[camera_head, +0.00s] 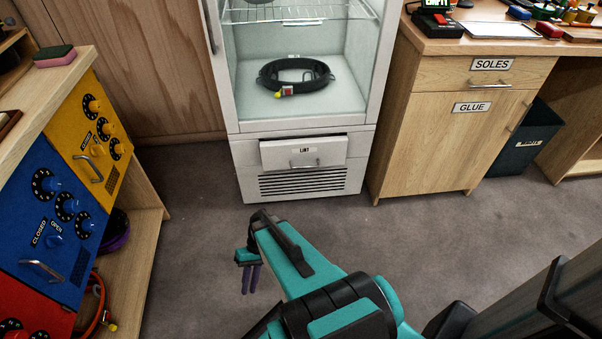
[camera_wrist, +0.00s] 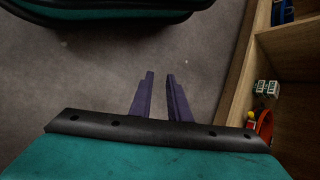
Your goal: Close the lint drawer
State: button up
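The lint drawer (camera_head: 303,152) is a white front labelled LINT, with a small handle (camera_head: 304,163), low in the white cabinet (camera_head: 246,185). It stands out a little from the cabinet face, so it looks partly open. My gripper (camera_head: 250,288) points down over the carpet, in front of the cabinet and left of the drawer, well apart from it. In the wrist view, its two purple fingers (camera_wrist: 160,76) are a little apart with nothing between them. The drawer is not in the wrist view.
A wooden unit with coloured knob panels (camera_head: 70,205) stands at left, its open shelf (camera_wrist: 259,90) near my gripper. A wooden cabinet (camera_head: 440,140) stands right of the white cabinet. A dark bin (camera_head: 525,140) is farther right. The carpet (camera_head: 300,225) before the drawer is clear.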

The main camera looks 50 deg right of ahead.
jog(key=w+d+r+m+t+y+b, duration=0.15)
jog(key=w+d+t+y+b, duration=0.3)
jog(key=w+d, duration=0.5)
jog(key=t+b, duration=0.7)
jog(key=t, duration=0.9)
send_near(303, 167)
jog(key=s, duration=0.1)
jog(key=s+d, duration=0.2)
jog(key=shift+f+m+h, duration=0.35)
jog(key=b+x, duration=0.4)
jog(key=x, duration=1)
jog(key=shift+f, duration=0.15)
grip_shut()
